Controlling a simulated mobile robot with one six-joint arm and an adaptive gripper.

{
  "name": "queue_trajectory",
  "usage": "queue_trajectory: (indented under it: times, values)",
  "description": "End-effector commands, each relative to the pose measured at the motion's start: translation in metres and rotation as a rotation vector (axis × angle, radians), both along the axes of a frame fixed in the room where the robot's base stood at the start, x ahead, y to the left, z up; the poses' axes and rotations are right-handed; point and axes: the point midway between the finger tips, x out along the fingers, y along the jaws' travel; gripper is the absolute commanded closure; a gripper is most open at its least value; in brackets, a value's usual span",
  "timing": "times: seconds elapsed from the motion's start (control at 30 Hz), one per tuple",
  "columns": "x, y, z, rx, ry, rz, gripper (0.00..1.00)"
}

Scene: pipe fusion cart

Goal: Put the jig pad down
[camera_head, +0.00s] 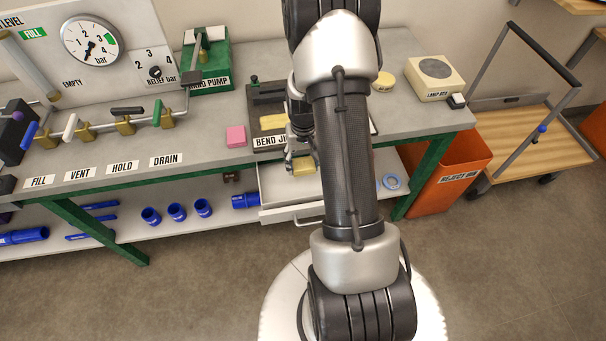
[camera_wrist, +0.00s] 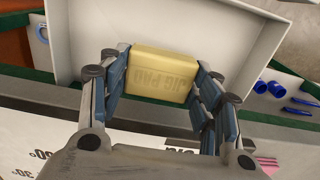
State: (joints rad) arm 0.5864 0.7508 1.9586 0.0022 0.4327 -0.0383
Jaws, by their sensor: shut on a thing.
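The jig pad is a pale yellow block with its name on one face, upside down in the wrist view (camera_wrist: 161,74). My gripper (camera_wrist: 158,88) is shut on it, with one blue-lined finger at each side. In the head view the pad (camera_head: 303,166) shows below my gripper (camera_head: 299,158), over the open white drawer (camera_head: 290,214) under the bench top. The drawer (camera_wrist: 190,22) also fills the far part of the wrist view. I cannot tell whether the pad touches its floor. My arm hides part of the drawer and of the bend jig (camera_head: 268,142).
A pink block (camera_head: 236,136) lies on the bench left of the jig. A yellow piece (camera_head: 273,122) sits on the jig. Blue fittings (camera_head: 177,211) stand on the lower shelf, left of the drawer. An orange reject bin (camera_head: 450,180) stands right of the bench.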

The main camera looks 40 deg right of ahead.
Motion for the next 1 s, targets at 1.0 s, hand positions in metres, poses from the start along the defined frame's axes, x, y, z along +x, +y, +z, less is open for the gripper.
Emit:
queue_trajectory:
  times: [1.0]
  values:
    - [0.000,0.000,-0.055,0.000,0.000,0.000,0.33]
